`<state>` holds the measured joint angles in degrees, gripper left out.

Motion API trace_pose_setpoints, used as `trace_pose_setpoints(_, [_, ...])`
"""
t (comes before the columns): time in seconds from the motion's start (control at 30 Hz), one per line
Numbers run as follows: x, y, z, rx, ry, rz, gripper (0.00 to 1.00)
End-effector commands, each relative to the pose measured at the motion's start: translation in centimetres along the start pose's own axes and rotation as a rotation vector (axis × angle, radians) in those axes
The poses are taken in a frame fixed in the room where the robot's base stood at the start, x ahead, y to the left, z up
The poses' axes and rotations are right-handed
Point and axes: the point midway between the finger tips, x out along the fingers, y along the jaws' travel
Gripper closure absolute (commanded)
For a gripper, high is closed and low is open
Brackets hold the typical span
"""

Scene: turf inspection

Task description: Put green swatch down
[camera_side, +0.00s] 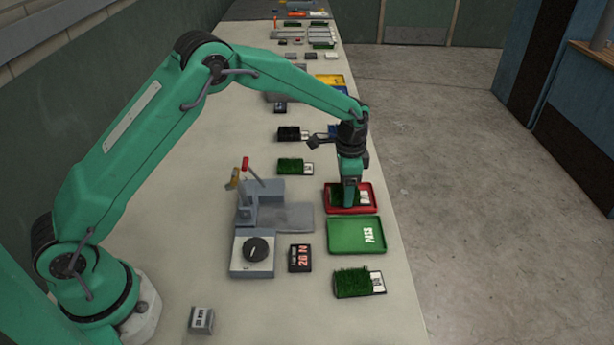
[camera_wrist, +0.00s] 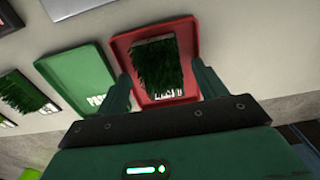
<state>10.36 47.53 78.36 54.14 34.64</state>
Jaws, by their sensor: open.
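A green turf swatch (camera_wrist: 157,66) with a white label lies in the red tray (camera_wrist: 188,30), slightly turned, with the tray's rim around it. In the side view this swatch (camera_side: 337,194) is partly hidden by my gripper (camera_side: 350,202), which points down over the red tray (camera_side: 372,208). In the wrist view the fingers of my gripper (camera_wrist: 161,74) are spread, one on each side of the swatch, with gaps between. Whether the fingers touch the tray cannot be told.
A green tray marked PASS (camera_side: 345,236) is empty beside the red tray. Another turf swatch (camera_side: 352,283) lies nearer, and one (camera_side: 289,166) lies to the left. A grey lever fixture (camera_side: 287,217) and a 20 N block (camera_side: 300,258) stand left. The bench's right edge is close.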

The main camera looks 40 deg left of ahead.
Motion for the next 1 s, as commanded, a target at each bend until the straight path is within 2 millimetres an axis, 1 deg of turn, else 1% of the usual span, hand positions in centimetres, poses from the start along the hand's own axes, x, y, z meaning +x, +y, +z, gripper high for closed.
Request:
trace_pose_setpoints(0.17, [-0.9, 0.0, 0.0, 0.0, 0.001, -0.001, 0.3])
trace_pose_setpoints(0.27, [-2.0, -0.1, -0.1, 0.0, 0.003, -0.002, 0.3])
trace_pose_setpoints(0.37, [-3.3, -0.1, -0.1, 0.0, 0.004, -0.002, 0.3])
trace_pose_setpoints(0.6, [-7.2, -0.1, -0.1, 0.0, 0.004, -0.003, 0.3])
trace_pose_setpoints(0.8, [-10.2, 0.0, -0.1, 0.0, 0.003, -0.002, 0.3])
trace_pose_setpoints(1.0, [-11.9, 0.0, 0.0, 0.0, 0.002, -0.001, 0.3])
